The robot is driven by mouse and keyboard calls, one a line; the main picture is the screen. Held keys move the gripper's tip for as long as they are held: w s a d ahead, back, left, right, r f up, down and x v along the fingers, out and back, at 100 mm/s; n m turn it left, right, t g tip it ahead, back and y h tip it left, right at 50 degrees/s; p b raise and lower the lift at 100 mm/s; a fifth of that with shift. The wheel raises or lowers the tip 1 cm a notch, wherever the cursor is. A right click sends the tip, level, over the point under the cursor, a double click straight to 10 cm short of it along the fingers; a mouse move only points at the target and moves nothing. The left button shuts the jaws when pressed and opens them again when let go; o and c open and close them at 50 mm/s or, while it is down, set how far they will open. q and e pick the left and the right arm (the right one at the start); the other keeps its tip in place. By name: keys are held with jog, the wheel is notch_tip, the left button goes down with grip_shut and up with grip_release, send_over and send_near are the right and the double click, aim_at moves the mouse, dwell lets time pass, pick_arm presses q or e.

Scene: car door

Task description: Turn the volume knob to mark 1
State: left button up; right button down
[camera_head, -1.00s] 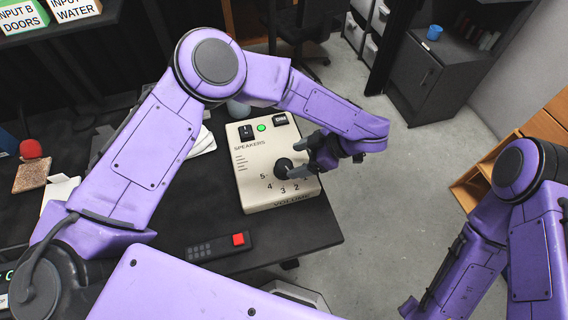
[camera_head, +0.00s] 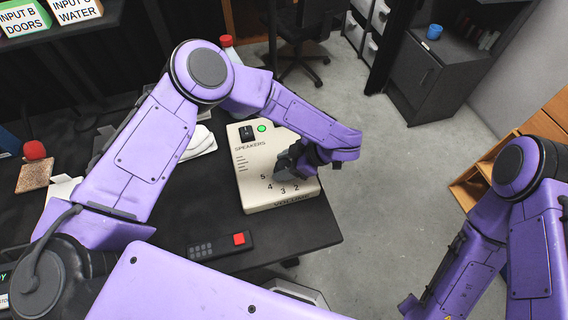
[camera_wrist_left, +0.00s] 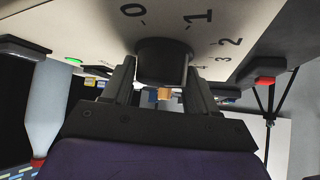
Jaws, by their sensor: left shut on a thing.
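The beige speaker box (camera_head: 248,185) stands on the dark table, with marks 2 to 5 readable on its top in the head view. In the left wrist view, the black volume knob (camera_wrist_left: 163,60) sits on the panel (camera_wrist_left: 95,22) beside the printed 0, 1, 2, 3 and 4. My left gripper (camera_head: 288,162) is at the knob and mostly hides it in the head view. In the left wrist view, its two fingers (camera_wrist_left: 160,78) are on either side of the knob, shut on it. The knob's pointer is hidden. My right arm shows at the right; its gripper is not visible.
A green light (camera_head: 262,128) and a black switch (camera_head: 246,132) are on the box top. A dark remote with a red button (camera_head: 239,239) lies in front of the box. Open floor lies right of the table.

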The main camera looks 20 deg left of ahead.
pick_arm(q)
jog(key=shift+n+g, duration=0.3)
jog(key=n+g, duration=0.1)
jog(key=n, duration=0.1)
jog(key=shift+n+g+h, duration=0.3)
jog(key=shift+g+h, duration=0.1)
jog(key=shift+n+g+h+b, duration=0.45)
jog(key=shift+n+g+h, duration=0.25)
jog(key=shift+n+g, duration=0.75)
jog(key=shift+n, duration=0.45)
jog(key=o, duration=1)
jog(key=shift+c, duration=0.2)
jog(key=b+v, duration=0.2)
jog(key=v, duration=0.8)
jog(key=shift+r, duration=0.4)
